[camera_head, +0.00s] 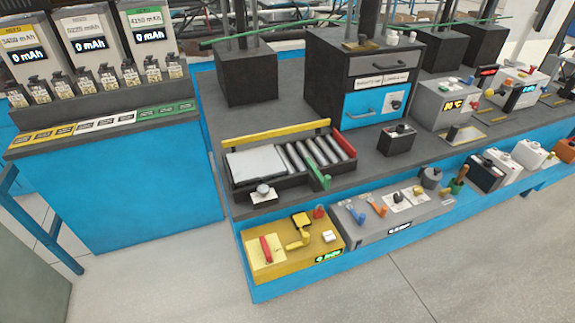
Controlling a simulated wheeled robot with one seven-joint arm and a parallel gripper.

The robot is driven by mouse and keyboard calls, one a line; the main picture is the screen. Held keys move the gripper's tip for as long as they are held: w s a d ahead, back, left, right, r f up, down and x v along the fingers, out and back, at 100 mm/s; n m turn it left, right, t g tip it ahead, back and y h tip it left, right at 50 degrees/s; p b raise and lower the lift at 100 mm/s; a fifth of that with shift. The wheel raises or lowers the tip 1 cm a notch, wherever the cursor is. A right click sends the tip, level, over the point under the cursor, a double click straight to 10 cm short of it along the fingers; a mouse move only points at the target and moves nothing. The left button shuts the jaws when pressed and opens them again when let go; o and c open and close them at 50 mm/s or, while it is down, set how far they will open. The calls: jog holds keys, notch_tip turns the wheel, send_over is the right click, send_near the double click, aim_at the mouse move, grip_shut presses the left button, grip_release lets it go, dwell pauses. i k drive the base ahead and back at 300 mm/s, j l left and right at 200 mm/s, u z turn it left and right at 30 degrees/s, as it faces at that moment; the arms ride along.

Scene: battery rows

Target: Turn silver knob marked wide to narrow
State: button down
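A round silver knob (263,189) sits on a small black block at the front left corner of the roller tray (232,186). Any marking by it is too small to read, so I cannot confirm wide or narrow. My gripper is not in view.
A yellow panel (284,262) with a red handle and a grey panel (369,234) with levers sit in front of the tray. A green lever (320,174) and a red block (343,145) flank the rollers. The floor in front is clear.

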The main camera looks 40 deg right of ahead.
aim_at(264, 189)
jog(key=i+j, duration=0.1)
jog(key=j, duration=0.15)
jog(key=i+j, duration=0.1)
jog(key=j, duration=0.15)
jog(key=i+j+z, duration=0.1)
jog(key=z, duration=1.5)
jog(key=k+j, duration=0.05)
